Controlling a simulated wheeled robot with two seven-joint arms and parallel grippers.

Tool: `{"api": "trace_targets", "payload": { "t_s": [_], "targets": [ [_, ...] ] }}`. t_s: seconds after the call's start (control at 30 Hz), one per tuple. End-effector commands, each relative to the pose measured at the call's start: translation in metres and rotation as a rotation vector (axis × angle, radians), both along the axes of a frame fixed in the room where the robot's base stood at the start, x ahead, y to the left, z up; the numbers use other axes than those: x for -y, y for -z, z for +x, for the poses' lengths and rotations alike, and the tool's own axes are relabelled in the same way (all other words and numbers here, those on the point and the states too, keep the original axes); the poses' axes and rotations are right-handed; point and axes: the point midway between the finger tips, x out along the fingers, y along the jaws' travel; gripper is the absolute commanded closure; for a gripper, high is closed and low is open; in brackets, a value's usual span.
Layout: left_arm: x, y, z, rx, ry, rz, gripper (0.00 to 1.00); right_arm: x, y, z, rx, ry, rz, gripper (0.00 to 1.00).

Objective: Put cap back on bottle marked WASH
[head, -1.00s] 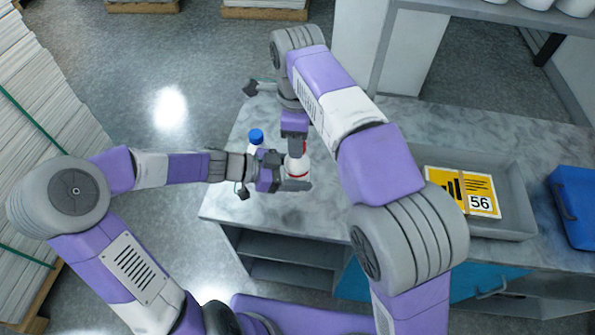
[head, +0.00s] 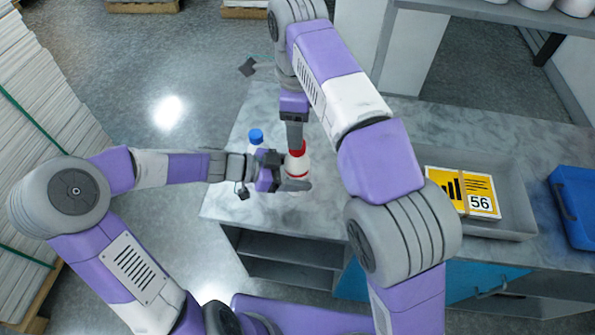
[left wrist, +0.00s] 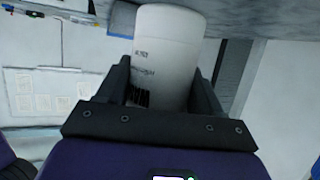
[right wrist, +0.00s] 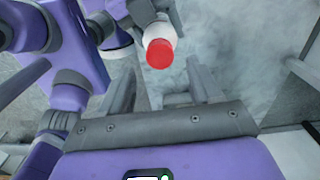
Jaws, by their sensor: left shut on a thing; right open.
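A white bottle (head: 298,168) with a red cap (head: 297,148) stands near the left part of the table. My left gripper (head: 285,172) is shut on the bottle's body from the left. In the right wrist view the red cap (right wrist: 161,53) sits on top of the white bottle; how tightly cannot be told. My right gripper (right wrist: 160,75) is open and empty, just above and apart from the cap.
The table between bottle and tray is mostly clear.

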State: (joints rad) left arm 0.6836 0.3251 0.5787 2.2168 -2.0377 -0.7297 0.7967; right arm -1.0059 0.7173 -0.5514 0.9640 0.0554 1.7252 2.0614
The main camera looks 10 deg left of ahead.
Motion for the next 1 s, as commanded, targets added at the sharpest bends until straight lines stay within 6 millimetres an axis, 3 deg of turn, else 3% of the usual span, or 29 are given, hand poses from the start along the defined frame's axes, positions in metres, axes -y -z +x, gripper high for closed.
{"api": "trace_targets", "payload": {
  "t_s": [0.23,0.37,1.0],
  "targets": [
    [0.000,-0.001,0.000,0.002,0.000,-0.002,1.00,0.000,0.000,0.000,0.000,-0.013,0.000,0.41],
    [0.000,-0.001,0.000,0.002,0.000,-0.002,1.00,0.000,-0.001,0.000,0.000,-0.103,0.000,0.41],
    [0.000,-0.001,0.000,0.002,0.000,-0.002,1.00,0.000,-0.019,0.002,0.002,-1.246,0.005,0.41]
  ]
}}
